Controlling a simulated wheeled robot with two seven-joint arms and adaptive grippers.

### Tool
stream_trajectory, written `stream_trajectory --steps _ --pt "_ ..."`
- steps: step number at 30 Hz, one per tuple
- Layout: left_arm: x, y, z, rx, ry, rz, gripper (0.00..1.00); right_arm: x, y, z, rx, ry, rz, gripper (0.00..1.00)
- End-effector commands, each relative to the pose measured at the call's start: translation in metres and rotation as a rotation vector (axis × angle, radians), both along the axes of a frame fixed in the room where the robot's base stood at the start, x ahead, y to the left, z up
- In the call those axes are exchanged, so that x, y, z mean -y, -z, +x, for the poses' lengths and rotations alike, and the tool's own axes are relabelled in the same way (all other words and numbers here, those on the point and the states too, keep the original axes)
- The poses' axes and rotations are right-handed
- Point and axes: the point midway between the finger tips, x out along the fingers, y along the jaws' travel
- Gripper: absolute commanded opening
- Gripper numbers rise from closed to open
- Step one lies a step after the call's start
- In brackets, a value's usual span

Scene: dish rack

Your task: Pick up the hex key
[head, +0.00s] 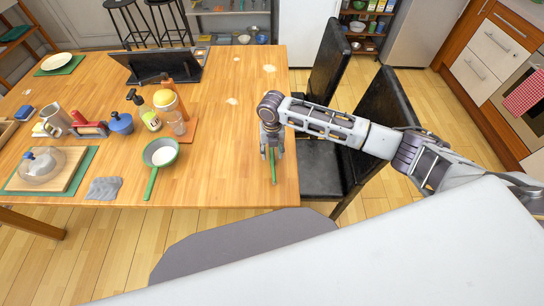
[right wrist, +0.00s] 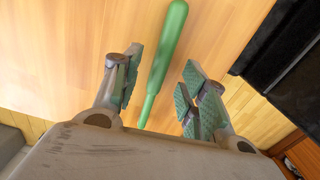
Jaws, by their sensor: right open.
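A long green tool (right wrist: 165,60) lies on the wooden table near its right edge. It has a thick rounded handle and a thinner end; I cannot tell a hex key's bent shape in it. In the head view the green tool (head: 273,172) shows as a thin green strip below my right gripper (head: 272,152). In the right wrist view my right gripper (right wrist: 163,82) is open, one finger on each side of the tool, with gaps on both sides. Nothing is held. My left gripper is not in view.
The wooden table (head: 225,130) is clear left of my right gripper. Black chairs (head: 330,62) stand close to the table's right edge.

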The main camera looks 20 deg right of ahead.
Motion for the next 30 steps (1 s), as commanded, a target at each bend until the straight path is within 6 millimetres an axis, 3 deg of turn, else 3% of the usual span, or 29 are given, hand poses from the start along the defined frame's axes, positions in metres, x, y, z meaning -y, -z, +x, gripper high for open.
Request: stream_trajectory --steps 7,22,30 --pt "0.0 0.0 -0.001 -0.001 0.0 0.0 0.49 0.0 0.022 -0.001 -0.001 -0.001 -0.001 0.43" --pt "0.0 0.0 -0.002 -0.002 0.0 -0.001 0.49 0.0 0.023 0.0 0.0 -0.001 0.0 0.43" --pt "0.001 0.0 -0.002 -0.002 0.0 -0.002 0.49 0.0 0.023 0.0 0.0 -0.001 -0.001 0.08"
